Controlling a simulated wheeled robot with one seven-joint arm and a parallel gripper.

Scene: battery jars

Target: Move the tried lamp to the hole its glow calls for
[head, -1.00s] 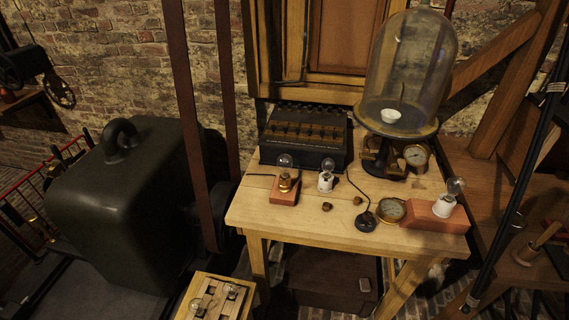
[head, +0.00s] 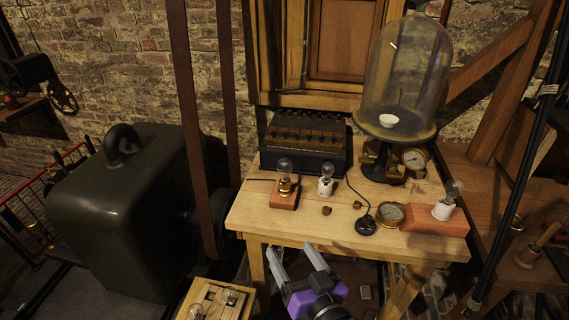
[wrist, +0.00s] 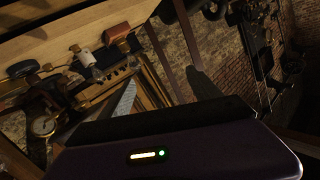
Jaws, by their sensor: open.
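A clear glass lamp in a brass socket (head: 285,182) stands upright on a small wooden block at the left of the table. A lamp with a white base (head: 326,181) stands just right of it. Another white-based lamp (head: 446,204) stands on a long reddish block (head: 421,219) at the right. I cannot tell a clear glow in any of them. A wooden tray (head: 196,291) holding glass lamps is partly cut off at the bottom. My gripper (head: 295,256) is open and empty, in front of the table edge, apart from every lamp.
The wooden table (head: 290,224) carries small brown knobs, a round dial (head: 391,214), a corded black disc (head: 367,226) and a dark box (head: 300,147). A glass bell jar (head: 404,75) stands behind. A large dark casing (head: 120,225) and belts stand left.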

